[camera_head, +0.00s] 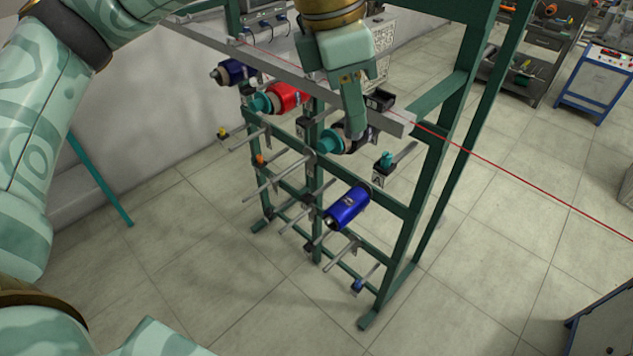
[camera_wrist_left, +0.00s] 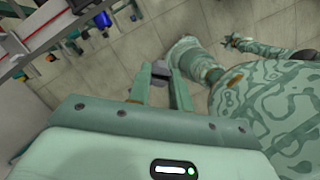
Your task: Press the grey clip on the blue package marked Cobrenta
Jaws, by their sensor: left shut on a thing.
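My left gripper (camera_head: 357,132) hangs over the upper part of the green rack. In the left wrist view its fingers (camera_wrist_left: 161,80) are shut on a small grey piece, which looks like the grey clip (camera_wrist_left: 160,69). A blue package (camera_head: 346,207) with small lettering sits on a lower peg. Another blue package (camera_head: 235,72) is on the upper left, and a dark navy one (camera_head: 340,141) with a teal end is close to my left gripper and partly hidden by it. I cannot read which is marked Cobrenta. What looks like my right gripper (camera_wrist_left: 230,42) shows small in the left wrist view.
A red package (camera_head: 287,97) with a teal end sits between the upper blue ones. The green rack (camera_head: 399,240) has several bare metal pegs and coloured tips. A red line runs across to the right. Carts (camera_head: 598,75) stand at the upper right.

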